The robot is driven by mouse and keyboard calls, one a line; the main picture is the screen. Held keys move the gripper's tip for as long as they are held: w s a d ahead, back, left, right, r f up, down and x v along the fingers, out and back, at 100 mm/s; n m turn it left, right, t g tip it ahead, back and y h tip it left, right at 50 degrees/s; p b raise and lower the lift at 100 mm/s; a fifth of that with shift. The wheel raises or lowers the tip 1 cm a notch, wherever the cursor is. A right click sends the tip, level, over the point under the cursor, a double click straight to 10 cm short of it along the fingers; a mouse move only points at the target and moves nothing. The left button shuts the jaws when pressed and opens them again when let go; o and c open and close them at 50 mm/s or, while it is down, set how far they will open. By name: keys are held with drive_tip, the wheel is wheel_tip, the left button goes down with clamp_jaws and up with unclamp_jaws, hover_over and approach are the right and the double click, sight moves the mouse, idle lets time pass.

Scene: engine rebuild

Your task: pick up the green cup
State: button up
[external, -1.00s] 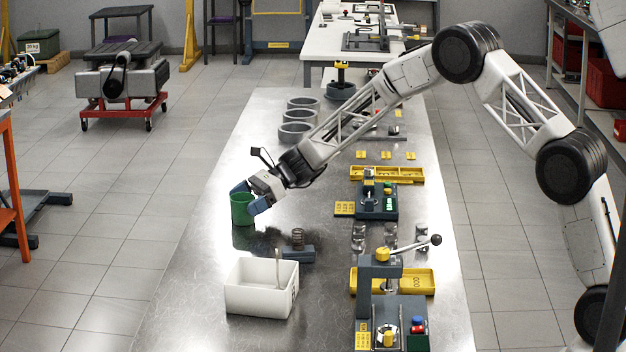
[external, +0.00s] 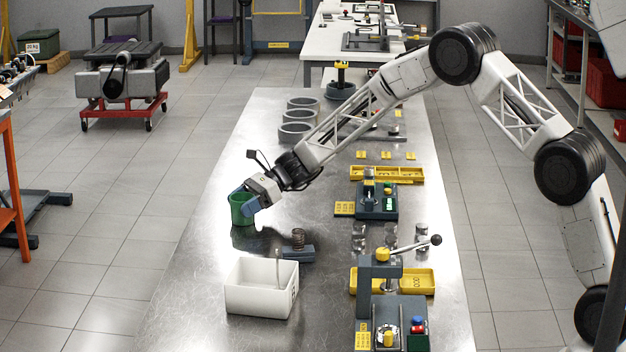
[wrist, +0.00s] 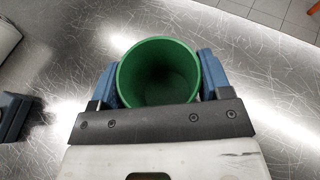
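The green cup (external: 241,210) stands near the left edge of the metal bench, its open mouth facing up. In the wrist view the green cup (wrist: 160,75) sits between the two blue fingers, and I see down into its empty-looking inside. My gripper (external: 245,198) reaches down to the cup from the upper right. In the wrist view my gripper (wrist: 158,78) has one finger against each side of the cup wall, so it looks shut on it. The cup's base appears to be at the bench top; I see no clear gap under it.
A white bin (external: 262,290) and a spring on a dark block (external: 297,250) lie in front of the cup. Grey rings (external: 297,131) stand behind it. Yellow trays (external: 388,174) and a lever press (external: 380,290) are to the right. Bare bench surrounds the cup.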

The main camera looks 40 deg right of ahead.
drive_tip(key=shift+c, duration=1.1)
drive_tip(key=shift+r, duration=0.85)
wheel_tip(320, 180, up, 2)
drive_tip(key=shift+r, duration=0.1)
drive_tip(key=s+d, duration=0.2)
drive_tip(key=s, duration=0.5)
drive_tip(key=s+d+r, duration=0.1)
drive_tip(key=s+d, duration=0.1)
drive_tip(key=s, duration=0.6)
drive_tip(key=shift+s+d, duration=0.15)
drive_tip(key=shift+d, duration=0.2)
